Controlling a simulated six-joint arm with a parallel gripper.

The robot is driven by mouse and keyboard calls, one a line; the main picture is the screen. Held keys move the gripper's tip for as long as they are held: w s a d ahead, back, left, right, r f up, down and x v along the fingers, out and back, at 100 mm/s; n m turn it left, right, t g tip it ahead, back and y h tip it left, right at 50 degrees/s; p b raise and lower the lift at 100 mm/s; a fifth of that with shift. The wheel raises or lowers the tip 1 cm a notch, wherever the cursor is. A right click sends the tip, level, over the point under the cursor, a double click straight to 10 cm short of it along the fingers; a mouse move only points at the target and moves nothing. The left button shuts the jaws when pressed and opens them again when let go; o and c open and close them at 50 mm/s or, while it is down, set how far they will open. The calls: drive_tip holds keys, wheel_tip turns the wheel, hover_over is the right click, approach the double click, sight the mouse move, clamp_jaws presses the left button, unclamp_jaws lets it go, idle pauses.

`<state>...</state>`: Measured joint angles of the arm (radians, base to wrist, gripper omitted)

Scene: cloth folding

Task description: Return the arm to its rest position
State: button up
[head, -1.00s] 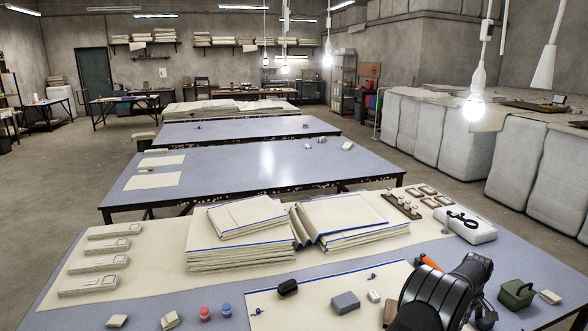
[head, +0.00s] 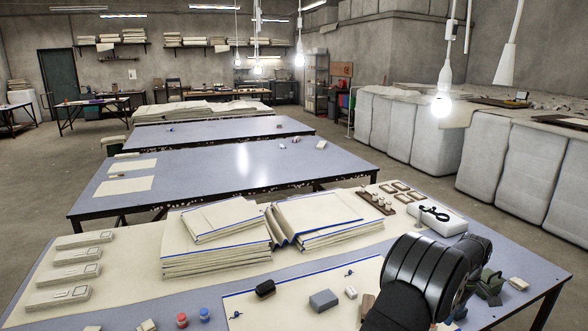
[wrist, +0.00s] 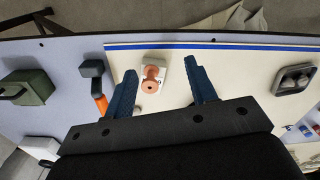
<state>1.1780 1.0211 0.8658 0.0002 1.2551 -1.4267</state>
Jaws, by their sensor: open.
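My gripper (wrist: 165,88) shows in the wrist view with two blue fingers spread wide apart. It is open and nothing is between its fingers in its grasp. Beyond the fingertips, a small white block with a copper-coloured spool (wrist: 152,72) lies on the cream cloth with a blue edge (wrist: 240,60). In the head view my dark arm stands over the right front of the table (head: 535,285) and hides the gripper. The cloth (head: 350,270) lies flat on the table, partly hidden by my arm.
Stacks of folded cloth (head: 215,258) stand mid-table. A grey block (head: 323,300) and a black item (head: 265,289) lie in front. In the wrist view, an orange-handled tool (wrist: 100,100) and a green box (wrist: 27,87) lie left of the fingers.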

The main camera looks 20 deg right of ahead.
drive_tip(key=w+a+f+n, duration=0.1)
drive_tip(key=w+a+n, duration=0.1)
drive_tip(key=w+a, duration=0.85)
drive_tip(key=w+a+n, duration=0.2)
drive_tip(key=w+a, duration=0.5)
drive_tip(key=w, duration=0.7)
drive_tip(key=w+a+n, duration=0.1)
drive_tip(key=w+a, duration=0.3)
drive_tip(key=a, duration=0.4)
drive_tip(key=w+a+n, duration=0.2)
drive_tip(key=w+a, duration=0.3)
drive_tip(key=a, duration=0.3)
drive_tip(key=w+a+f+n, duration=0.1)
drive_tip(key=w+a, duration=0.4)
drive_tip(key=a, duration=0.4)
drive_tip(key=shift+w, duration=0.2)
drive_tip(key=shift+d, duration=0.1)
drive_tip(key=s+d+m, duration=0.1)
drive_tip(key=s+d, duration=0.4)
drive_tip(key=d, duration=0.4)
drive_tip(key=s+d+m, duration=0.1)
drive_tip(key=s+d, duration=0.3)
drive_tip(key=d, duration=0.6)
drive_tip(key=shift+s+r+m, duration=0.3)
drive_tip(key=shift+s, duration=0.1)
